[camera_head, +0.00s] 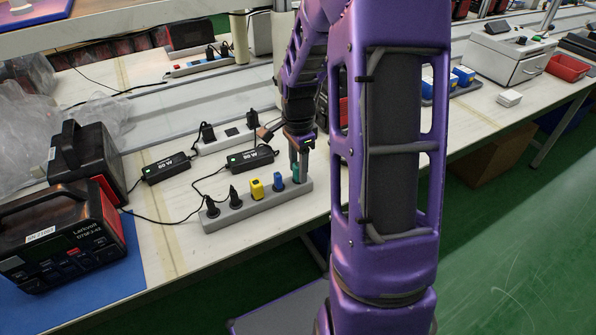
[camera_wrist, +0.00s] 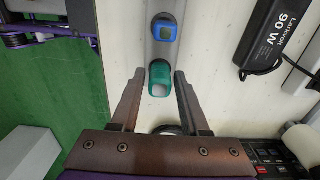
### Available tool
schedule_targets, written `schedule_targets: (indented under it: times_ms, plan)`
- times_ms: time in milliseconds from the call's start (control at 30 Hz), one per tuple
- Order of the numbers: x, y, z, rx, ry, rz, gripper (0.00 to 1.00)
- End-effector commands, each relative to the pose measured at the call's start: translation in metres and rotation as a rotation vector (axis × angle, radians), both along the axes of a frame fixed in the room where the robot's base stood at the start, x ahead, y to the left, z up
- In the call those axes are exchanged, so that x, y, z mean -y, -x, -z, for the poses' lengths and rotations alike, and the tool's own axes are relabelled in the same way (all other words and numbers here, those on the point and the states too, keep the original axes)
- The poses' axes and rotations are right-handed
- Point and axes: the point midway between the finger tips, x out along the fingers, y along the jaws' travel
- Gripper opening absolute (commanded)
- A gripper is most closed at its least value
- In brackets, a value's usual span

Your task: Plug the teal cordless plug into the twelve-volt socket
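The teal plug (camera_head: 296,172) stands at the right end of the near grey power strip (camera_head: 262,205), beside a blue plug (camera_head: 278,182). In the wrist view the teal plug (camera_wrist: 160,72) is between the two fingers of my gripper (camera_wrist: 160,75), with a narrow gap on each side. My gripper (camera_head: 299,160) points down at the strip's right end and looks open. Whether the teal plug sits in a socket or only rests there is hard to tell. I cannot make out a socket marked twelve-volt.
The near strip also holds a yellow plug (camera_head: 257,188) and two black plugs (camera_head: 235,198). Behind it lie black power adapters (camera_head: 250,159) and another strip (camera_head: 222,139). Black-red power units (camera_head: 58,240) stand at left. The table's front edge is close to the strip.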

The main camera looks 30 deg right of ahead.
Motion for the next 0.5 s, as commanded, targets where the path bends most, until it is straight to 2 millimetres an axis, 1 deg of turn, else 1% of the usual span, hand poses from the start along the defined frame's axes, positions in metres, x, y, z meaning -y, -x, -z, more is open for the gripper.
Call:
schedule_targets:
  times_ms: [33, 233, 500]
  plan:
    - [0.0001, 0.0, -0.0001, 0.0, 0.0, 0.0, 0.36]
    - [0.0002, -0.0001, -0.0001, 0.0, 0.0, 0.0, 0.0]
    - [0.0002, -0.0002, -0.001, 0.001, 0.0, 0.0, 0.0]
